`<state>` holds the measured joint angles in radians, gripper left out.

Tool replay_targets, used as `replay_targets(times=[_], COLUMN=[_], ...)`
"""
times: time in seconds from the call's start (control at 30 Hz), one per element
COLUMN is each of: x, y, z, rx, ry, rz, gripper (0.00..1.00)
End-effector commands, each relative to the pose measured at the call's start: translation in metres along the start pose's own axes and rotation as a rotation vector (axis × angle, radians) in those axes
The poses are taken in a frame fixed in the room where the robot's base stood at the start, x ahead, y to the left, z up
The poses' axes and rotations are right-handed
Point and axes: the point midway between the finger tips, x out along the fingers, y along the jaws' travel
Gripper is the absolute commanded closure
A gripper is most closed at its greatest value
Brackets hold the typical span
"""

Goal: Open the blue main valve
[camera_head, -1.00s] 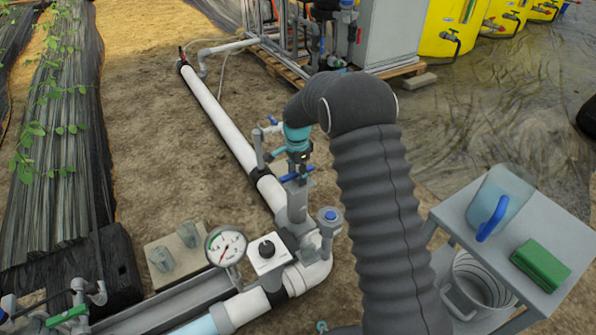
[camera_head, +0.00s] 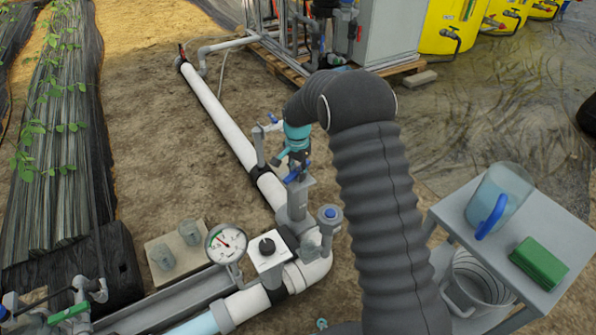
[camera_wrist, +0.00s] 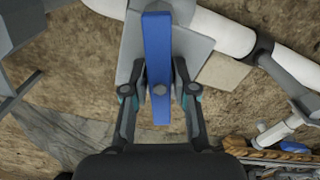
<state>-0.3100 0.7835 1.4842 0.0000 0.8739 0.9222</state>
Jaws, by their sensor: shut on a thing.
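The blue main valve has a flat blue bar handle (camera_head: 297,173) on top of a grey upright body (camera_head: 297,195) on the white pipe. In the wrist view the blue handle (camera_wrist: 157,45) runs lengthwise between the fingers. My gripper (camera_wrist: 160,78) is shut on it, with one finger on each side near the handle's pivot. In the head view my gripper (camera_head: 298,160) is over the handle from above and partly hides it. A round gauge (camera_head: 227,243) stands near the valve, its needle pointing to the upper left.
A box with a black knob (camera_head: 268,250) and a blue-capped fitting (camera_head: 329,214) stand close in front of the valve. A grey cart (camera_head: 480,225) with a clear jug (camera_head: 500,195) and a green block (camera_head: 539,263) is at right. Bare soil lies left of the pipe.

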Motion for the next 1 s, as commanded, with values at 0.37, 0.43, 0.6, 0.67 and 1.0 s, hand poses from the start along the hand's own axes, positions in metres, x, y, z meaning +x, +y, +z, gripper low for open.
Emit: replay_targets(times=[0.37, 0.43, 0.6, 0.67, 1.0], x=[-0.0002, -0.0002, -0.0002, -0.0002, -0.0002], y=[0.0000, 0.0001, 0.0001, 0.0001, 0.0000], z=[0.0000, 0.0000, 0.0001, 0.0001, 0.0000], rx=[-0.418, -0.494, -0.684, -0.751, -1.129], ry=[0.000, 0.000, 0.000, 0.000, 0.000], rz=[0.000, 0.000, 0.000, 0.000, 0.000], gripper=[1.00, 1.00, 1.00, 1.00, 1.00])
